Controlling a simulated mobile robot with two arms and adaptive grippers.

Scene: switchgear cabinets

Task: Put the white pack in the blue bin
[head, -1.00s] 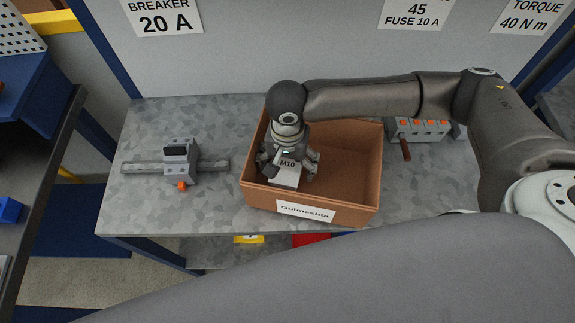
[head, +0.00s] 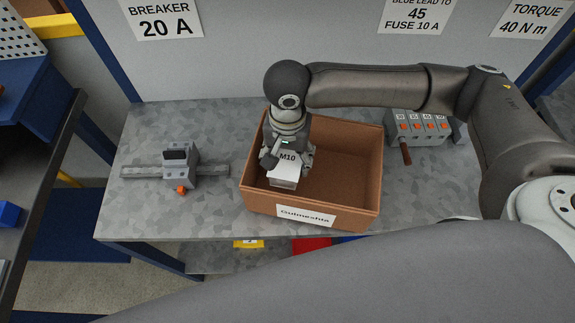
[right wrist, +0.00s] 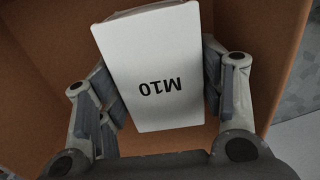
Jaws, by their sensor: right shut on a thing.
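The white pack (head: 284,172), marked M10, is in my right gripper (head: 288,160) inside the left part of an open brown box in the head view. In the right wrist view the pack (right wrist: 155,65) sits between the two fingers of the right gripper (right wrist: 160,85), which are shut on its sides. I cannot tell whether the pack touches the box floor. Blue bins show under the table only as a sliver of blue (head: 350,238) at the front edge; I cannot tell what it is. My left gripper is not in view.
The brown box (head: 352,213) stands on the grey table (head: 125,215) with walls around the gripper. A breaker on a rail (head: 180,165) lies left, a fuse block (head: 422,127) right. Red (head: 311,245) and yellow (head: 248,243) things show below the table. A blue thing (head: 10,214) is far left.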

